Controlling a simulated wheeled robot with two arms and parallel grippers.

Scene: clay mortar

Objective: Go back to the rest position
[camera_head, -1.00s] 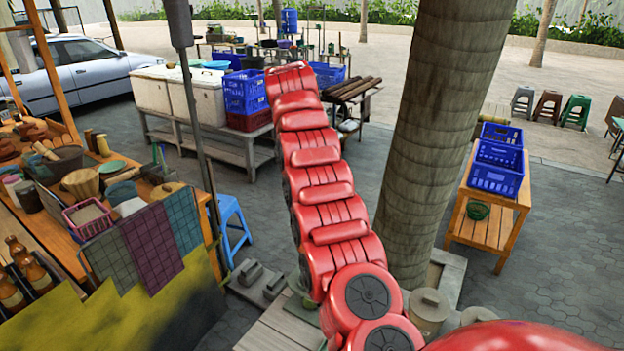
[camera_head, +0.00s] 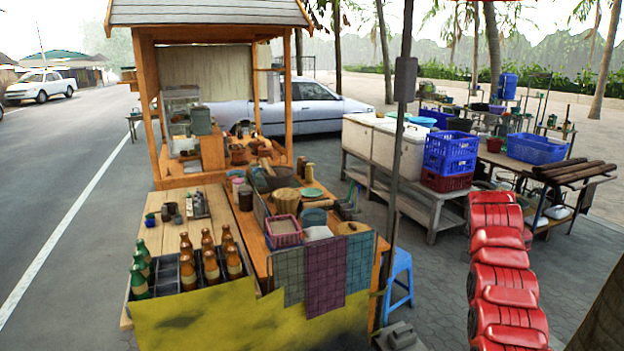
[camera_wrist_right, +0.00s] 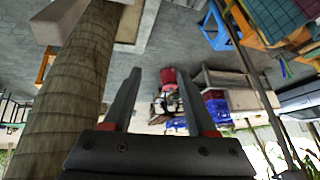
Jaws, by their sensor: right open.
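My right gripper (camera_wrist_right: 159,92) shows in the right wrist view. Its two dark fingers stand apart with nothing between them, so it is open and empty. On the stall counter in the head view stands a tan ribbed vessel (camera_head: 287,201), upright among bowls and baskets. A pink basket (camera_head: 283,233) sits in front of it.
A blue stool (camera_head: 399,280) stands beside the stall; it also shows in the right wrist view (camera_wrist_right: 216,30). Brown bottles (camera_head: 210,266) stand in a crate at the stall front. A tree trunk (camera_wrist_right: 70,85) rises close to the gripper's left. Grey paving lies open between.

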